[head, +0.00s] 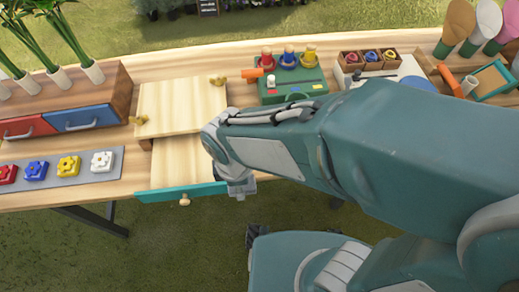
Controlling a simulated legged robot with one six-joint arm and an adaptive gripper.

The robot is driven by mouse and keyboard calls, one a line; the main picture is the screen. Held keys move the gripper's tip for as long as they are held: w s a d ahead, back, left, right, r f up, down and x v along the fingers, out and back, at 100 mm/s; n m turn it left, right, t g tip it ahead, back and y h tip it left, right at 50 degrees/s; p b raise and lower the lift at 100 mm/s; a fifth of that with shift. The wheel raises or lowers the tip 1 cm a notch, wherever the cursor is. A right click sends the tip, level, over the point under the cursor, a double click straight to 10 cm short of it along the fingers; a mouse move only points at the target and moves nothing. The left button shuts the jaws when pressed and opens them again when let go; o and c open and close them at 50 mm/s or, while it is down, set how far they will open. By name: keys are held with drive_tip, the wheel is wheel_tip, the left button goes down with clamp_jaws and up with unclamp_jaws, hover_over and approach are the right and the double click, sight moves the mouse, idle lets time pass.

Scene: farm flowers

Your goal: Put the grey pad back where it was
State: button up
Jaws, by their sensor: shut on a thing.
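A long grey pad (66,172) lies flat at the left front of the table, with a row of red, blue, yellow and white flower blocks on it. My gripper (241,188) is at the table's front edge, beside the right end of a teal drawer front. Its light grey end shows only in part below my arm. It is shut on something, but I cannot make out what. The held thing and the fingertips are mostly hidden or too small to tell apart.
The teal-fronted drawer (182,193) stands pulled out, with a pale wooden box top (180,104) behind it. A cabinet with red and blue drawers (72,119) is at left. A green peg block (292,83) and flower box (366,60) stand behind my arm.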

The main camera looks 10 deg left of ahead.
drive_tip(key=w+f, duration=0.2)
drive_tip(key=w, duration=0.1)
drive_tip(key=w+f, duration=0.2)
drive_tip(key=w, duration=0.1)
drive_tip(key=w+f, duration=0.1)
drive_tip(key=w, duration=0.2)
drive_tip(key=shift+w+d+f, duration=0.3)
drive_tip(key=shift+d+f, duration=0.1)
drive_tip(key=w+f, duration=0.2)
drive_tip(key=shift+w+f, duration=0.15)
drive_tip(key=shift+f, duration=0.25)
drive_tip(key=shift+w+a+f, duration=0.2)
drive_tip(key=shift+a, duration=0.15)
drive_tip(key=f, duration=0.3)
drive_tip(key=shift+w+a+f, duration=0.1)
drive_tip(key=shift+w, duration=0.1)
drive_tip(key=shift+d+f, duration=0.15)
drive_tip(key=shift+d, duration=0.2)
